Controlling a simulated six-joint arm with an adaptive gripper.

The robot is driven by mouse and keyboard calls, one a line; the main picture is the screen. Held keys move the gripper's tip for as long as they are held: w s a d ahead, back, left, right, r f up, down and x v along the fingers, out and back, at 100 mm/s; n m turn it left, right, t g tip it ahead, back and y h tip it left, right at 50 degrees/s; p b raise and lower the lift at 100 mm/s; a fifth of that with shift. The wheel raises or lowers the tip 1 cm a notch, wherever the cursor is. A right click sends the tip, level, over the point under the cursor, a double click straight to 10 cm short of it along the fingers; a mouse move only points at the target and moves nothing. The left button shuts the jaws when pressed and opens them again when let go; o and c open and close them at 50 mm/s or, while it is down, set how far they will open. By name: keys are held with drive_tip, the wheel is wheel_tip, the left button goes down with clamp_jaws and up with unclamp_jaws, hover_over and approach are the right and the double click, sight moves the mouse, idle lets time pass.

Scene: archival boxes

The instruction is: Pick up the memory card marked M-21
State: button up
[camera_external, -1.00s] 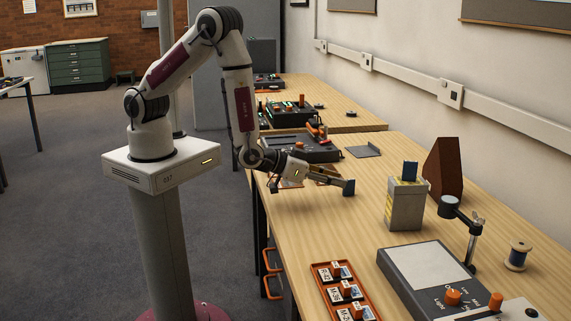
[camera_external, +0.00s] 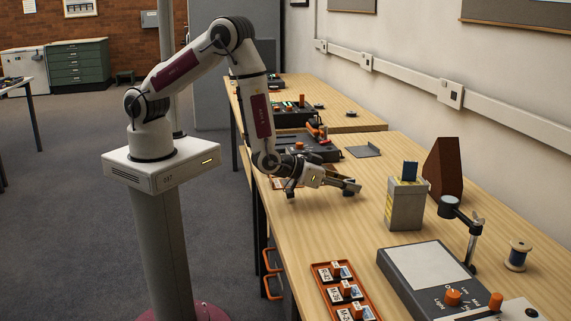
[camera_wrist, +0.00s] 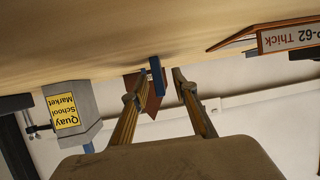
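An orange-rimmed tray (camera_external: 318,282) lies at the front of the bench with labelled items in it. The top label (camera_external: 325,274) looks like R-32. The middle label (camera_external: 336,294) and the lowest label (camera_external: 344,313) seem to start with M-2; their last characters are too small to read surely. My gripper (camera_external: 322,189) is low over the bench behind the tray, apart from it. In the wrist view my gripper (camera_wrist: 160,93) has its two fingers apart. A narrow blue thing (camera_wrist: 157,75) shows between them; I cannot tell its distance or identity.
Bare bench surface lies between gripper and tray.

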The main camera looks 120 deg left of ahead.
idle(0.5)
clamp_jaws()
drive_tip(key=shift+r, duration=4.95)
